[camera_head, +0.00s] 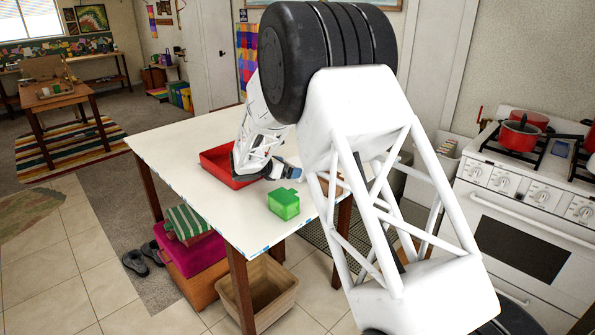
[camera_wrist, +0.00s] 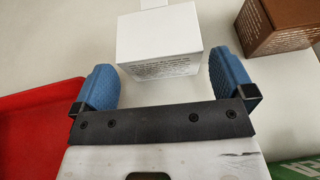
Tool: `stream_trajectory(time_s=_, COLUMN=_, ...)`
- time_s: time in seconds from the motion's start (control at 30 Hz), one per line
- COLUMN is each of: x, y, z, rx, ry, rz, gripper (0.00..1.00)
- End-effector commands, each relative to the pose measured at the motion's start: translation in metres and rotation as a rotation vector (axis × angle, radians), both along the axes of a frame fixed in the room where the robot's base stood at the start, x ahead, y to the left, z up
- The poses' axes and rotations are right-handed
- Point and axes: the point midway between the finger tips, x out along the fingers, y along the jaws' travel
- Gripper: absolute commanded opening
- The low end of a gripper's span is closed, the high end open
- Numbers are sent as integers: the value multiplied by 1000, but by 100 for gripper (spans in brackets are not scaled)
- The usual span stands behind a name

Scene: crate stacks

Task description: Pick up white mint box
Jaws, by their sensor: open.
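The white mint box (camera_wrist: 160,45) lies on the white table in the wrist view, with small print on its near side. My gripper (camera_wrist: 167,84) is open, its two blue fingertips apart. The box's near end lies just ahead of and between the fingertips, with small gaps on both sides; I cannot tell whether anything touches. In the head view my gripper (camera_head: 280,170) is low over the table between the red tray and the green box.
A red tray (camera_head: 213,158) is left of my gripper; it also shows in the wrist view (camera_wrist: 35,125). A green box (camera_head: 284,204) stands near the table's front edge. A brown box (camera_wrist: 278,25) is right of the white box. The table's left part (camera_head: 165,142) is clear.

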Motion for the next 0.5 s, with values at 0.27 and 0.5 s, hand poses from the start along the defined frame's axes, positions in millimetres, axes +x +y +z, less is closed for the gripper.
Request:
stream_trajectory(time_s=0.27, x=0, y=0, z=0, rx=0, ry=0, rz=0, gripper=100)
stream_trajectory(time_s=0.5, x=8, y=-10, z=-6, rx=-1, ry=1, rz=-1, gripper=100)
